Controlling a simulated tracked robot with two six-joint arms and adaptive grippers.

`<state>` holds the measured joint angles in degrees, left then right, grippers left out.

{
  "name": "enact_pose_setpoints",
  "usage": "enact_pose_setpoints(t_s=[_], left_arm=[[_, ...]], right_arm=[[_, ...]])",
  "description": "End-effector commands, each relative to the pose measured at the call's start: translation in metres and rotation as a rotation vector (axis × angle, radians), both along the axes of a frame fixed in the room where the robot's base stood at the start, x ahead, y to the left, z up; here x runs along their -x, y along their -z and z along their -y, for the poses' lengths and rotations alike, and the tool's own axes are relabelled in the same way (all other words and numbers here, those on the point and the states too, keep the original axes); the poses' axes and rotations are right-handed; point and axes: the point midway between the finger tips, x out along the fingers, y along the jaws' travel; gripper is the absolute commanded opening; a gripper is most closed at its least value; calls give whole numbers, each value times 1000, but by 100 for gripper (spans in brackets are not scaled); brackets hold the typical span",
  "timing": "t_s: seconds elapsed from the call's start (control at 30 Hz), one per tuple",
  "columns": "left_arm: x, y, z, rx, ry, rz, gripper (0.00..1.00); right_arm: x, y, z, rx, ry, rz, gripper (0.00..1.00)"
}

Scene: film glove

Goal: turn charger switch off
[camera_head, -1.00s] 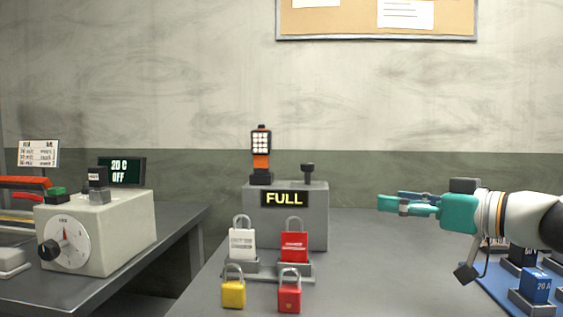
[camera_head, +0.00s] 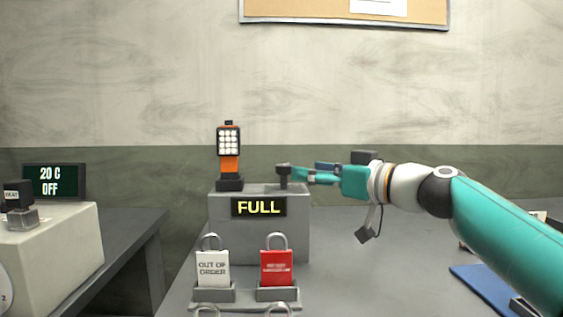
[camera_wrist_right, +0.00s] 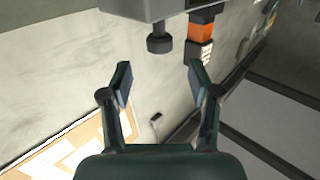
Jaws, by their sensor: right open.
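The charger (camera_head: 228,242) is a grey box with a lit sign reading FULL (camera_head: 258,207). A black knob-like switch (camera_head: 284,172) stands up on the right of its top. My right gripper (camera_head: 306,176) comes in from the right at the switch's height, its tips at or just beside the switch. In the right wrist view, the switch (camera_wrist_right: 159,42) lies ahead of and between the open, empty fingers (camera_wrist_right: 160,80), with a gap seen on each side. Whether a finger touches it I cannot tell. My left gripper is out of view.
An orange and black lamp (camera_head: 229,160) stands on the charger, left of the switch. White (camera_head: 212,267) and red (camera_head: 276,267) padlock tags stand in front. A beige box (camera_head: 70,240) with a 20 C OFF display (camera_head: 55,181) is at left.

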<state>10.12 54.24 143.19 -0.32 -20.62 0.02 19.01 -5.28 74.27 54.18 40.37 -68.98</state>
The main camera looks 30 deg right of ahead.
Motion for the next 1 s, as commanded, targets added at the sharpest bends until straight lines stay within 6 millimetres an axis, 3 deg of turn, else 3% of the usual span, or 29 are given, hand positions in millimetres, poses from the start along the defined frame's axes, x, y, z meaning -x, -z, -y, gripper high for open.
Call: enact_pose_setpoints(t_s=[0.2,0.4,0.83,1.0], left_arm=[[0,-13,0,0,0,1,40],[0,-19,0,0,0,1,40],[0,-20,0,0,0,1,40],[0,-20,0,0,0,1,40]], right_arm=[[-45,-2,-11,-2,-2,-1,62],[-69,-1,-16,0,1,0,62],[-76,0,-17,0,3,0,62],[-76,0,-17,0,3,0,33]])
